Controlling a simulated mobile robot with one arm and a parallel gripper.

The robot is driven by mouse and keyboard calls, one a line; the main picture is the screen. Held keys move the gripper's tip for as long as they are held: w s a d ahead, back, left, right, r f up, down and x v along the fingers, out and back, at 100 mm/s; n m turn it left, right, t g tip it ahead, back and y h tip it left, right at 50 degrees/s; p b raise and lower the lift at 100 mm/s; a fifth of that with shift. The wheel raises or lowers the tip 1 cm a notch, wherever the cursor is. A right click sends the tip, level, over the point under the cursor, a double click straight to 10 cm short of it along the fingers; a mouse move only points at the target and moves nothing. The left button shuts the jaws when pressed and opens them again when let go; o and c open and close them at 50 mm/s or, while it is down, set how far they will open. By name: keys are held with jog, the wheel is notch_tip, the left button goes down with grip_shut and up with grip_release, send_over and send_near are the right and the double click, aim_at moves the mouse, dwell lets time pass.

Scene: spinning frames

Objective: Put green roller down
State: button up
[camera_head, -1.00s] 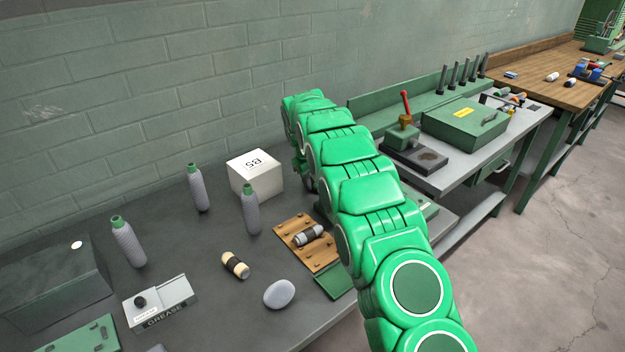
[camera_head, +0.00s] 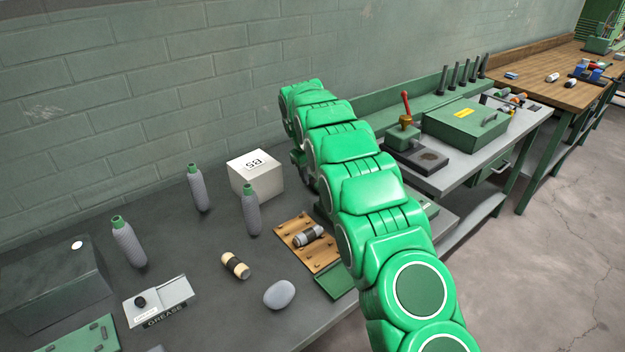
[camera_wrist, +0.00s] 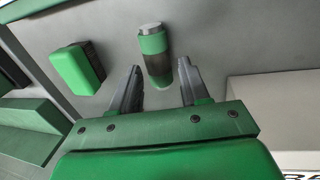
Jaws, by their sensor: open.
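The green roller (camera_wrist: 154,52), a cylinder with a green band, a dark band and a pale grey end, shows in the wrist view on the grey bench surface (camera_wrist: 215,40). My gripper (camera_wrist: 160,82) is open, its two dark fingers apart. The roller's near end lies between the fingertips, with visible space on both sides. In the head view my green arm hides the roller and most of my gripper.
A white box (camera_head: 255,175) stands close to my gripper's left; its pale side fills the wrist view's right (camera_wrist: 275,110). A green block (camera_wrist: 77,68) lies left of the roller. A wooden board (camera_head: 318,258) holds a dark-banded roller (camera_head: 308,236). Bottles (camera_head: 251,212) stand further left.

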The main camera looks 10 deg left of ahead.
notch_tip(320, 180, up, 8)
jog(key=s+a, duration=0.1)
jog(key=s+d+r+m+g, duration=0.1)
jog(key=s+d+r+m, duration=0.1)
jog(key=s+d+r, duration=0.4)
jog(key=s+d+r+m, duration=0.1)
jog(key=s+d+r, duration=0.1)
jog(key=s+d, duration=0.65)
jog(key=s+d+r+m+g, duration=0.1)
jog(key=s+d+r+m, duration=0.1)
jog(key=s+d+r, duration=0.55)
jog(key=s+d+f+m, duration=0.1)
jog(key=s+d+f, duration=0.1)
jog(key=s, duration=1)
jog(key=s+d+f+m+g+y, duration=0.1)
jog(key=s+d+f, duration=0.1)
jog(key=s, duration=1.1)
jog(key=s+d+f+m, duration=0.1)
jog(key=s+f, duration=0.3)
jog(key=s, duration=0.8)
jog(key=shift+s+d+f+m+y, duration=0.3)
jog(key=shift+d+m, duration=0.1)
jog(key=shift+m, duration=0.1)
